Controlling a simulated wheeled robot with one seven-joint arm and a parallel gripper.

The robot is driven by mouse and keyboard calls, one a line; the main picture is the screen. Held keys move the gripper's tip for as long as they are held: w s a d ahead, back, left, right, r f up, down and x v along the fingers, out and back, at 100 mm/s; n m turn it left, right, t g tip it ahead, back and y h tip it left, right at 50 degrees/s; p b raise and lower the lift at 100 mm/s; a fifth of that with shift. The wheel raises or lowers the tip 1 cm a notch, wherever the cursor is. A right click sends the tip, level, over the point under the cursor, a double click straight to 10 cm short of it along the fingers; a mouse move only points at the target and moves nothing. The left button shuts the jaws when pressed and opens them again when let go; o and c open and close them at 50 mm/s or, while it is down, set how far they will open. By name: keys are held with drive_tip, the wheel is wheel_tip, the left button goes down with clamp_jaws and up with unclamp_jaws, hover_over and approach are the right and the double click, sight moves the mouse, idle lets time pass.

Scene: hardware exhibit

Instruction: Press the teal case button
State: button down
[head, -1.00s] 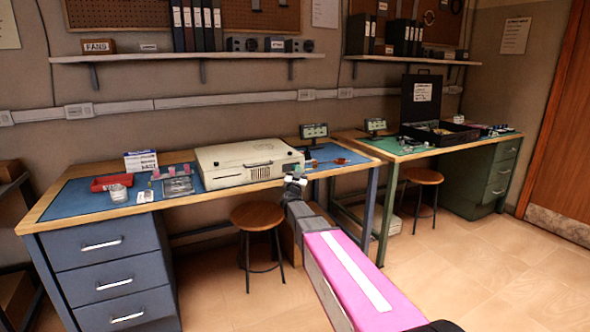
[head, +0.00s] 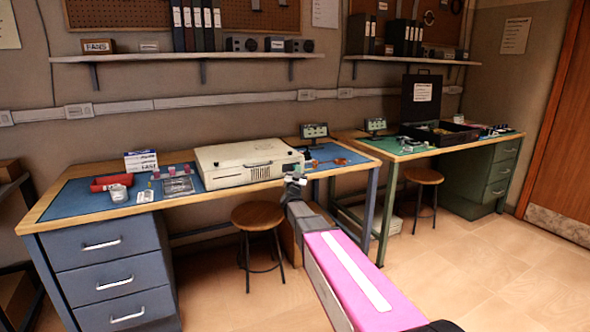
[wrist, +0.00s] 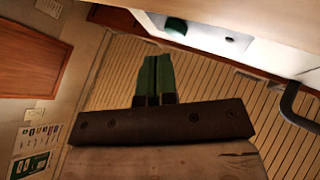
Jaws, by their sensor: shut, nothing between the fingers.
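My gripper (head: 295,178) is at the right end of the case's front, close to the bench edge. In the wrist view its greenish fingers (wrist: 156,60) are together and empty, pointing up toward the panel. They look apart from the button, which lies above and slightly right of the tips.
A dark curved handle (wrist: 298,108) is right of the fingers in the wrist view, beside a slatted beige surface (wrist: 100,90). A small display (head: 314,131) stands behind the case. A wooden stool (head: 257,216) is below the bench edge, left of my arm.

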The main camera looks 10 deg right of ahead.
drive_tip(key=shift+w, duration=0.15)
idle(0.6)
drive_tip(key=shift+w+a, duration=0.1)
drive_tip(key=shift+w, duration=0.2)
drive_tip(key=shift+w+a, duration=0.15)
drive_tip(key=shift+w, duration=0.2)
idle(0.9)
drive_tip(key=shift+s, duration=0.1)
drive_tip(key=shift+s+d, duration=0.25)
drive_tip(key=shift+s, duration=0.45)
drive_tip(key=shift+s, duration=0.1)
drive_tip(key=s, duration=0.1)
drive_tip(key=s+d, duration=0.1)
drive_tip(key=s, duration=0.2)
drive_tip(key=shift+s+d, duration=0.3)
idle(0.8)
